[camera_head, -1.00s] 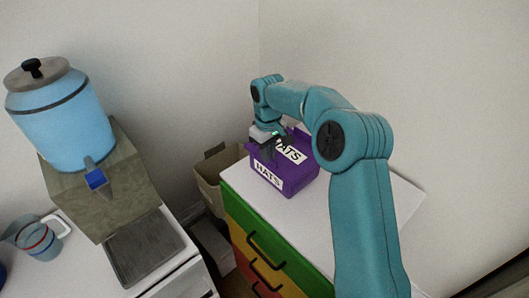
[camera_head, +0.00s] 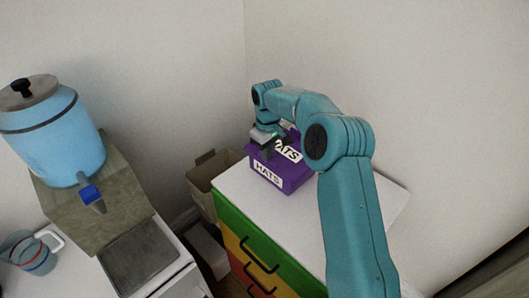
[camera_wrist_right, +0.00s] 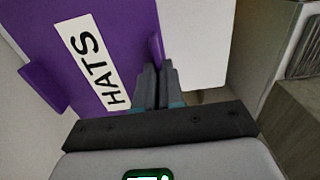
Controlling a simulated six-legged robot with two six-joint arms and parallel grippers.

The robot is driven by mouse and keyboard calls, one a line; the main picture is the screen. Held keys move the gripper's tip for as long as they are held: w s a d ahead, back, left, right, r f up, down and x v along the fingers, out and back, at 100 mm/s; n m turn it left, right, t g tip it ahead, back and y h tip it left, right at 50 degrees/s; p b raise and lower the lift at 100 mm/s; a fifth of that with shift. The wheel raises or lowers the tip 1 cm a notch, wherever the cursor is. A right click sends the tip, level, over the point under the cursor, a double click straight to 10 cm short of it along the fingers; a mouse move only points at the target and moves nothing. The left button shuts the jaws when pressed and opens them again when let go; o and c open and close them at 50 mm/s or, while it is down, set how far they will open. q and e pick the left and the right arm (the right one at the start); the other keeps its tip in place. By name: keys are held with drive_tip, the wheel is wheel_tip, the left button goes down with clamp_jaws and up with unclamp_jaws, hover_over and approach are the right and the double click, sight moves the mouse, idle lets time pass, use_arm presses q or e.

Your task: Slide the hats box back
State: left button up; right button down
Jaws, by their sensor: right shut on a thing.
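The hats box (camera_head: 289,176) is purple with white HATS labels on its front and top. It stands upright on the white top of a drawer cabinet (camera_head: 240,190), set back from the front edge. My right gripper (camera_head: 272,148) is at the box's left upper edge and shut on it. In the right wrist view my right gripper (camera_wrist_right: 157,72) has its fingers together at a small purple tab of the hats box (camera_wrist_right: 125,22). The far side of the box is partly hidden by my right arm. My left gripper is not in view.
White walls meet in a corner behind the cabinet. An open cardboard box (camera_head: 200,180) stands on the floor left of it. A blue dispenser (camera_head: 55,135) and a glass jug (camera_head: 30,255) are on the left counter. The cabinet top's front part is clear.

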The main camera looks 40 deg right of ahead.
sight(279, 153)
drive_tip(key=shift+w+d+p, duration=0.2)
drive_tip(key=shift+d+p, duration=1.9)
drive_tip(key=shift+d, duration=0.55)
drive_tip(key=c, duration=1.2)
unclamp_jaws()
drive_tip(key=shift+o, duration=0.2)
drive_tip(key=shift+r, duration=0.15)
